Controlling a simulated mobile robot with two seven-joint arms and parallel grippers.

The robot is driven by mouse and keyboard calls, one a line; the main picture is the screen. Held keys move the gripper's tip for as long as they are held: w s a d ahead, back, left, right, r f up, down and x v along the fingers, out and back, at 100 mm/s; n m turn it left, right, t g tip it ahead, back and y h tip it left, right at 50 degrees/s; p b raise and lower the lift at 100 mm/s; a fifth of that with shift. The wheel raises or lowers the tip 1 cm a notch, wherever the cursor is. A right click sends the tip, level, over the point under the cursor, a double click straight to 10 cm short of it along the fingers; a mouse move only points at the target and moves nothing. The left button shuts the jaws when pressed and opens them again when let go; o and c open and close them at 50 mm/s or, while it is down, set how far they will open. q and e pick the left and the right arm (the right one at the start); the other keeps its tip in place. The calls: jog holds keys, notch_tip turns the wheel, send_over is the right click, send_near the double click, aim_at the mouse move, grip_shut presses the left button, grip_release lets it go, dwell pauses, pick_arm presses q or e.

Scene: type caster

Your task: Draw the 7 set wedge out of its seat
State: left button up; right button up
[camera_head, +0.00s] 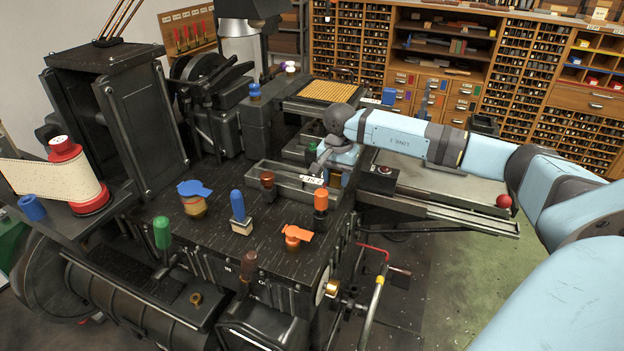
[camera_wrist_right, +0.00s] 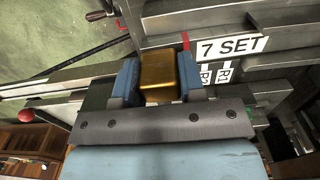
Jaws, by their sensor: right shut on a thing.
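A brass-coloured block, apparently the 7 set wedge (camera_wrist_right: 158,72), is between the two blue fingers of my right gripper (camera_wrist_right: 158,85) in the right wrist view. The fingers press on both its sides, so the gripper is shut on it. A white label reading "7 SET" (camera_wrist_right: 232,46) is just to the right of the block. In the head view my right gripper (camera_head: 332,172) reaches down beside the small label (camera_head: 312,179) and mostly hides the wedge. I cannot tell how deep the wedge sits. My left gripper is not in view.
The black machine top carries an orange-topped knob (camera_head: 320,200), a blue-handled piece (camera_head: 239,212) and a brown knob (camera_head: 267,183) near the metal channel. A red ball knob (camera_head: 503,201) ends a rail at right. Open floor (camera_head: 470,270) lies below the rail.

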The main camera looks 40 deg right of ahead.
jog(key=shift+s+d, duration=0.3)
jog(key=shift+s, duration=0.3)
jog(key=shift+s+d, duration=0.3)
jog(key=shift+s, duration=0.25)
jog(key=o, duration=1.1)
notch_tip(320, 180, up, 14)
jog(key=shift+b, duration=0.3)
jog(key=shift+f, duration=0.1)
